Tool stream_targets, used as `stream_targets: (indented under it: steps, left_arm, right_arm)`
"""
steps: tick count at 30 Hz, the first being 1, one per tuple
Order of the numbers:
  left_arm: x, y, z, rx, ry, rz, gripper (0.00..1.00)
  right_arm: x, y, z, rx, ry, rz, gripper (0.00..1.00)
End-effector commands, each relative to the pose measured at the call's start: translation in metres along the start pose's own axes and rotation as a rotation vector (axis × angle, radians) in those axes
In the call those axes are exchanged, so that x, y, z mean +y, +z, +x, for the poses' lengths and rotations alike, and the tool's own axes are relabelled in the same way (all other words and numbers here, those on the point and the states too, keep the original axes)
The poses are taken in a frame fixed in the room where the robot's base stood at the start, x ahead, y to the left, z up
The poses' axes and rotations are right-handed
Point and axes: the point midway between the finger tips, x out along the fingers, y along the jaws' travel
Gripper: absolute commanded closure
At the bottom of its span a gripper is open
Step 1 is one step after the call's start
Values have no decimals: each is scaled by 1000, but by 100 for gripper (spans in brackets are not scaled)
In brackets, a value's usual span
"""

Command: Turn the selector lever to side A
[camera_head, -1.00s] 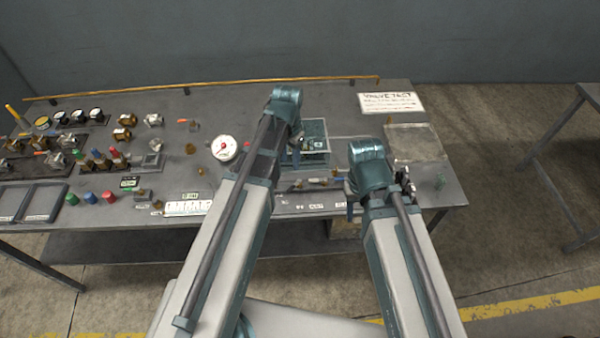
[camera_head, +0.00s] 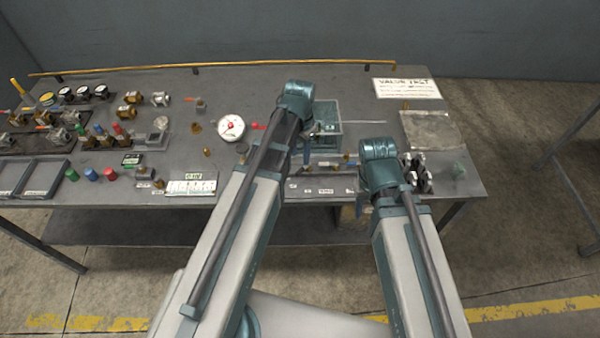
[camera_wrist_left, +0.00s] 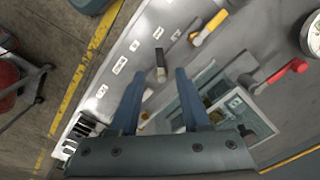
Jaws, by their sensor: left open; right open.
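In the left wrist view a small black lever (camera_wrist_left: 160,66) stands on the grey bench, with white labels beside it; I cannot read which side is A. My left gripper (camera_wrist_left: 157,79) is open, its two fingers pointing towards the black lever, which shows between the fingertips. It does not visibly touch it. A yellow-handled lever (camera_wrist_left: 209,27) and a red-handled lever (camera_wrist_left: 288,74) lie further right. In the head view my left gripper's fingers are mostly hidden by its wrist. My right gripper (camera_head: 416,174) is open and empty over the bench's right front part.
A clear-walled tray (camera_head: 327,126) stands behind my left wrist. Valves, coloured caps (camera_head: 91,174) and dark trays (camera_head: 38,178) fill the left side. A sign (camera_head: 406,88) and a flat plate (camera_head: 431,130) lie right.

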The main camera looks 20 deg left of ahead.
Motion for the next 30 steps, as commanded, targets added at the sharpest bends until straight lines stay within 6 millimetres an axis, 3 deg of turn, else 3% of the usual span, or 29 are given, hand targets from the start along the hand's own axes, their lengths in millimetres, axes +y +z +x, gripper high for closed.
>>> stream_targets:
  steps: [1, 12, 24, 30]
  left_arm:
    - [0, 0, 15, 0, 0, 0, 53]
    - [0, 0, 61, 0, 0, 0, 53]
    - [0, 0, 65, 0, 0, 0, 53]
    - [0, 0, 65, 0, 0, 0, 87]
  right_arm:
    - [-2, -1, 15, 0, 0, 0, 50]
    - [-6, -4, 61, 0, 0, 1, 50]
    - [-6, -4, 64, 0, 0, 1, 50]
    - [-6, -4, 65, 0, 0, 1, 50]
